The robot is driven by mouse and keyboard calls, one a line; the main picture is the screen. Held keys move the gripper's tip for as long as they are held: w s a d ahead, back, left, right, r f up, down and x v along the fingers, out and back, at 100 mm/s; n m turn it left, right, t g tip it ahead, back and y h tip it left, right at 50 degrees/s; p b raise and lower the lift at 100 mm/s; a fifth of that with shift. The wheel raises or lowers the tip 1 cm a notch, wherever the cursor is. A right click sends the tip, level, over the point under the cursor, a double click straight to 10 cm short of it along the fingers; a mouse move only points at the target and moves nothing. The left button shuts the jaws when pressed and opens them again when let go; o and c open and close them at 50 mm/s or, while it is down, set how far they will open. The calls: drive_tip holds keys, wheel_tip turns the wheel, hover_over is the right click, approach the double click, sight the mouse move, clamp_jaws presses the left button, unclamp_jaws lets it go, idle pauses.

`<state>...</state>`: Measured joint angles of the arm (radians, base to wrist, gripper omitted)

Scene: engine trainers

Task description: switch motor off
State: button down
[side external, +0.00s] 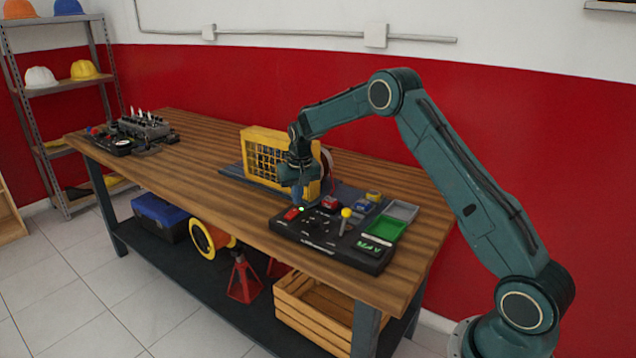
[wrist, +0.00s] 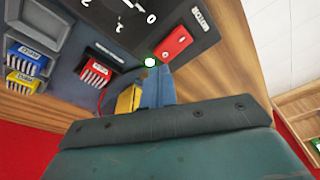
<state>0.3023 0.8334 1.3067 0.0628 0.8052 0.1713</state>
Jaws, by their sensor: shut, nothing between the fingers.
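The black control panel (side external: 323,245) lies near the front edge of the bench. Its red rocker switch (side external: 291,214) sits at the panel's left end; in the wrist view the red switch (wrist: 172,43) is beside the word MOTOR. My gripper (side external: 298,199) points down above the panel, just behind the switch. In the wrist view its blue fingers (wrist: 154,90) are together, with nothing between them. I cannot tell whether they touch the panel. The switch is not covered.
A yellow caged unit (side external: 258,139) stands behind my gripper. A yellow-knobbed lever (side external: 346,213) rises from the panel's middle. The bench's left middle is clear.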

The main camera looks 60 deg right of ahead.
sight(298, 210)
drive_tip(key=shift+f, duration=1)
idle(0.7)
drive_tip(key=shift+r, duration=0.1)
wheel_tip(298, 210, up, 7)
drive_tip(key=shift+f, duration=0.1)
idle(1.0)
